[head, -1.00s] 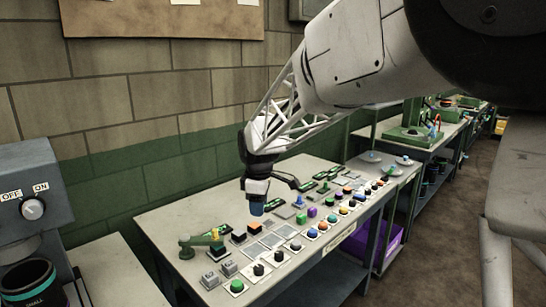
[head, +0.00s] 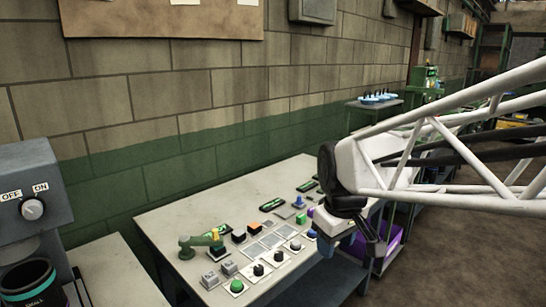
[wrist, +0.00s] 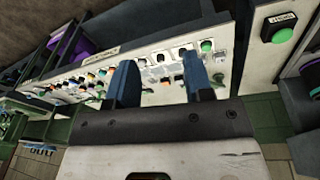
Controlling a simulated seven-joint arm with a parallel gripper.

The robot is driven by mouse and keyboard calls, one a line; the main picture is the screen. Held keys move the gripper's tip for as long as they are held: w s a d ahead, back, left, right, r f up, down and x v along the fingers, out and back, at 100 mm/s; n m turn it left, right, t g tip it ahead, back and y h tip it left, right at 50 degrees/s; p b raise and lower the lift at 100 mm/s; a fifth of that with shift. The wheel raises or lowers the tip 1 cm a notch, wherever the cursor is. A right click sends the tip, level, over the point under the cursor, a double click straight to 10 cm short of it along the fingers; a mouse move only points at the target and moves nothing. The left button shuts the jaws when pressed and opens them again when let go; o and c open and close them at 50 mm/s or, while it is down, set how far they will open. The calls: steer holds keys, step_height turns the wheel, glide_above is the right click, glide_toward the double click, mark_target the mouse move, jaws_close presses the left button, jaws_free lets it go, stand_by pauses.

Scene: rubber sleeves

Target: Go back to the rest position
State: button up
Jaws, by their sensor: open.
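My gripper (wrist: 160,85) shows in the wrist view with its two blue fingers apart and nothing between them. In the head view my gripper (head: 330,246) hangs in front of the right part of the workbench (head: 170,215), above its front edge. My white lattice forearm reaches in from the right edge. The arm hides the bench's right end and several of the small parts there.
The bench carries several buttons, a green button (head: 237,286), an orange block (head: 254,228), grey pads (head: 272,240) and a small green machine (head: 203,240). A grey machine with an OFF/ON knob (head: 32,208) stands at left.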

steer(key=s+d+f+m, duration=0.2)
steer(key=s+d+m, duration=0.1)
steer(key=s, duration=0.5)
steer(key=s+d+f+m, duration=0.2)
steer(key=s+d+m, duration=0.1)
steer(key=s, duration=0.4)
steer(key=shift+s+m+t, duration=0.3)
steer(key=shift+s, duration=0.1)
